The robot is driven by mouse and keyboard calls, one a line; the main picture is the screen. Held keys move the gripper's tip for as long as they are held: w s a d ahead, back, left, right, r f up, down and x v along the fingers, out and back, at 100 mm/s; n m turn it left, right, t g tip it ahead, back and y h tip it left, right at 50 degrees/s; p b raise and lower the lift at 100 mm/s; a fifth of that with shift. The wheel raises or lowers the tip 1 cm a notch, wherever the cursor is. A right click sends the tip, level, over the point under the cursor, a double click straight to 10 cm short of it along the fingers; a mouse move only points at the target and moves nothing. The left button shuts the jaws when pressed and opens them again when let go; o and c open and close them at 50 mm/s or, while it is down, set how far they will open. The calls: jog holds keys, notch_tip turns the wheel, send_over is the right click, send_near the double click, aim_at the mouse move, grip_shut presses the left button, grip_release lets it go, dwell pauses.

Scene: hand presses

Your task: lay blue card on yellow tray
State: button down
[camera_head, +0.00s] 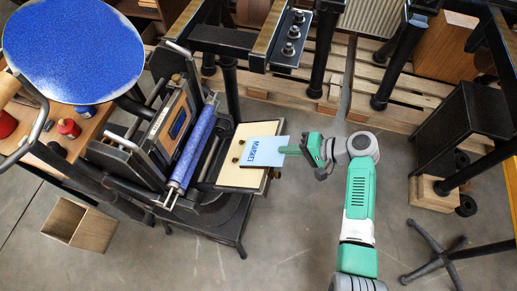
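The light blue card (264,151) has blue lettering that looks like "MARKET". It is over the right part of the pale yellow tray (231,175), lettered face up, with its right end at or past the tray's right edge. I cannot tell whether it touches the tray or is a little above it. My gripper (287,150) comes from the right, and its green finger meets the card's right edge. The fingers are seen from above and overlap, so whether they are shut on the card is unclear.
The press's blue roller (192,150) and frame stand just left of the tray. A large blue disc (74,48) is at the upper left. A dark beam with bolts (290,40) and wooden pallets (400,100) lie behind. A wooden box (80,224) is on the floor.

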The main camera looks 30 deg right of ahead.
notch_tip(320, 180, up, 5)
jog(key=s+d+p, duration=0.2)
jog(key=s+p, duration=0.1)
jog(key=p, duration=0.1)
jog(key=shift+d, duration=0.3)
dwell(0.6)
